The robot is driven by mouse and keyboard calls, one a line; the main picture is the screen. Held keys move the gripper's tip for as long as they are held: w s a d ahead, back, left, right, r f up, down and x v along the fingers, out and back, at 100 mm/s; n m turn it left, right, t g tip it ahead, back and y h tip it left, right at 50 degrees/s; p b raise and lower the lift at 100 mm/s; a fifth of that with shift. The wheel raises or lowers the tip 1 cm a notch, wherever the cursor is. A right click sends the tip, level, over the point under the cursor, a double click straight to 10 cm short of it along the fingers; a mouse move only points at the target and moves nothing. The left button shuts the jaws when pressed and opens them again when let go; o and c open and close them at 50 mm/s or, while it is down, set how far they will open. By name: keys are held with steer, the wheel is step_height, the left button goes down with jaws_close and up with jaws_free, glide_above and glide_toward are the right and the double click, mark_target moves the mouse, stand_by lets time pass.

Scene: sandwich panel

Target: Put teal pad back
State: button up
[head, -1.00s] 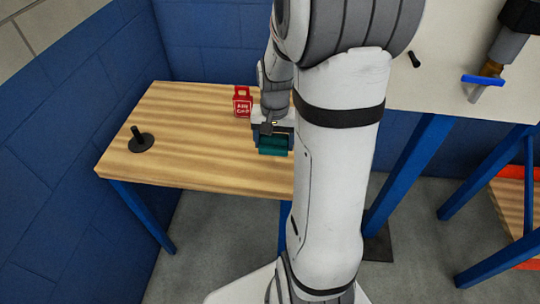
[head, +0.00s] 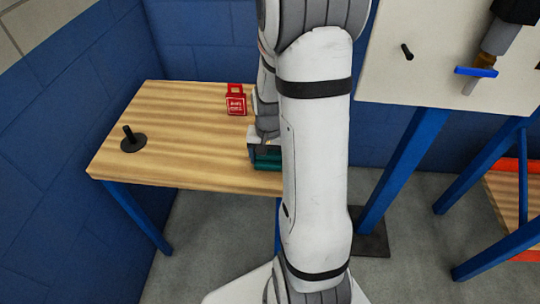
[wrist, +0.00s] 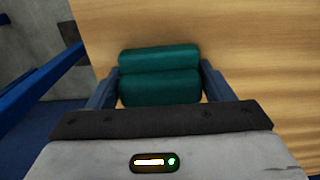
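The teal pad (wrist: 160,85), made of two rounded rolls, sits between my gripper's blue-grey fingers in the wrist view. In the head view, the part of the teal pad (head: 266,164) left of my arm shows near the table's front side. My gripper (wrist: 160,78) is shut on the pad, with a finger against each end. In the head view, my gripper (head: 262,146) is partly hidden behind my arm. I cannot tell how far the pad is above the wood.
The wooden table (head: 180,130) holds a black peg on a round base (head: 132,140) at left and a red tag-like block (head: 236,100) at the back. A white panel (head: 430,70) with a black peg and a blue-handled fitting (head: 476,71) stands at right. Open floor lies in front.

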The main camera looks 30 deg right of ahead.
mark_target(268, 153)
steer(key=o, duration=0.4)
step_height(268, 153, up, 12)
steer(key=p, duration=0.2)
steer(key=s+a+r+n, duration=0.2)
steer(key=s+a, duration=0.1)
steer(key=s, duration=0.1)
steer(key=s+a+r+n+t, duration=0.1)
steer(key=s+a+r+n, duration=0.1)
steer(key=s+a, duration=0.2)
steer(key=s+a+r+n+t, duration=0.1)
steer(key=s+a+r+n, duration=0.1)
steer(key=s+a+r, duration=0.1)
steer(key=shift+s+a+n, duration=0.4)
steer(key=shift+a, duration=0.35)
steer(key=shift+t, duration=0.3)
steer(key=p+v, duration=0.1)
steer(key=v, duration=0.1)
steer(key=w+p+v, duration=0.1)
steer(key=p+v, duration=0.1)
steer(key=shift+s+r, duration=0.1)
steer(key=shift+r, duration=0.15)
